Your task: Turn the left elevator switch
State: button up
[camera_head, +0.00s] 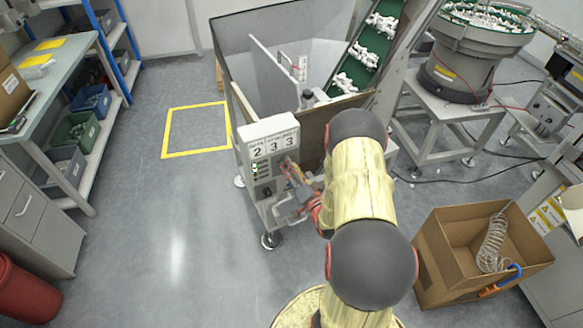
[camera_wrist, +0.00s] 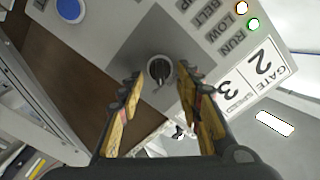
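A black rotary switch (camera_wrist: 160,70) sits on the grey control panel (camera_wrist: 115,35). It is between the two fingertips of my gripper (camera_wrist: 161,84) in the wrist view. The fingers are spread, with a visible gap on each side of the knob. Whether the fingertips reach past the knob's face I cannot tell. In the head view the control box (camera_head: 268,131) is on the front of the hopper machine, and my arm and gripper hide part of its face. Only one rotary switch shows clearly, so I cannot tell whether it is the left one.
The hopper (camera_head: 255,60) and green conveyor (camera_head: 370,45) stand behind the box. An open cardboard box (camera_head: 450,270) is on the floor to the right.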

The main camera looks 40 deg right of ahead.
jog(key=v, duration=1.2)
jog(key=shift+w, duration=0.1)
